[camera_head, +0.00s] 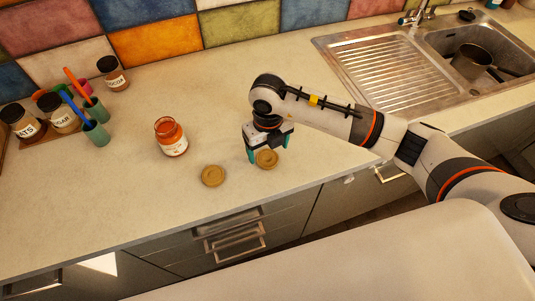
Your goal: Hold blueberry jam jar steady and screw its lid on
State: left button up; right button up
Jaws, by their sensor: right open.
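An open glass jar (170,138) with orange-red contents and a pale label stands upright on the counter, left of centre. Its contents do not look blue, and the label is too small to read. One gold lid (213,176) lies flat on the counter, right of and nearer than the jar. A second gold lid (267,158) lies further right, under my right gripper (268,155). The right gripper points down and is open, its fingertips on either side of that second lid. Whether they touch it cannot be told. My left gripper is not in view.
A cocoa jar (113,76), an oats jar (22,124), a sugar jar (59,114) and green cups (96,134) with utensils stand at the left. A sink (487,62) with a pan (470,62) is at the upper right. The counter around the open jar is clear.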

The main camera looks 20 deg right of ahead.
aim_at(267, 159)
jog(key=shift+a+f, duration=0.1)
jog(key=shift+f, duration=1.3)
jog(key=c, duration=1)
